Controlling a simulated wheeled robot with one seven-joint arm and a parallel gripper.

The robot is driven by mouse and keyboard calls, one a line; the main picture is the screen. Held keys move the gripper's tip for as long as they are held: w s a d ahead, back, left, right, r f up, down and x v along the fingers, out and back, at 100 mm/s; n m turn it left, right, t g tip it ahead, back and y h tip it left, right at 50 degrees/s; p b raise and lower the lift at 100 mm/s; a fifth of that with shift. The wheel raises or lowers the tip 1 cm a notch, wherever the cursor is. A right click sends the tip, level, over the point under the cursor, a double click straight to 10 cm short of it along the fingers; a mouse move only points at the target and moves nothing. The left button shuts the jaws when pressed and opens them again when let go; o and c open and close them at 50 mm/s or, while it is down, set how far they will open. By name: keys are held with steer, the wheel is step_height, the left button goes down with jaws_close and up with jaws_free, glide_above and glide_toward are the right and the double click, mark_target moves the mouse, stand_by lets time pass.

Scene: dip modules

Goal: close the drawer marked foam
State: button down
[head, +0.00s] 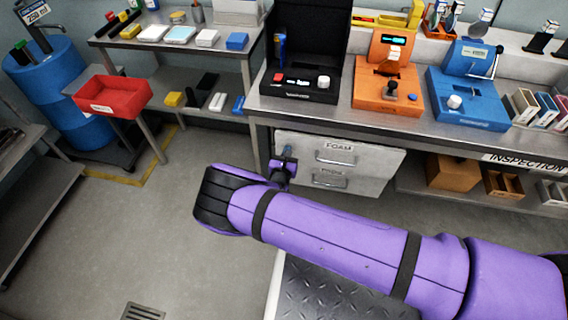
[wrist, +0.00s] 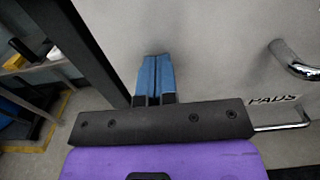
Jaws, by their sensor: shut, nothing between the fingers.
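The foam drawer (head: 375,158) is the upper drawer of a pale cabinet under the workbench, with a FOAM label and a metal bar handle. Its front looks about flush with the drawer below, and no open gap shows. In the wrist view its handle (wrist: 297,62) is at the upper right. My gripper (head: 288,152) is at the left part of the cabinet front, left of the handle. In the wrist view its blue fingers (wrist: 156,78) are together and empty, pointing at the pale front. I cannot tell whether they touch it.
The lower drawer, marked PADS (wrist: 275,100), has its own handle (head: 329,181). The workbench (head: 345,112) overhangs the cabinet and carries several devices. A red bin (head: 125,88) stands at the left. The floor (head: 215,260) left of my arm is clear.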

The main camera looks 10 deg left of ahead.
steer(key=shift+w+r, duration=0.15)
steer(key=shift+w, duration=0.9)
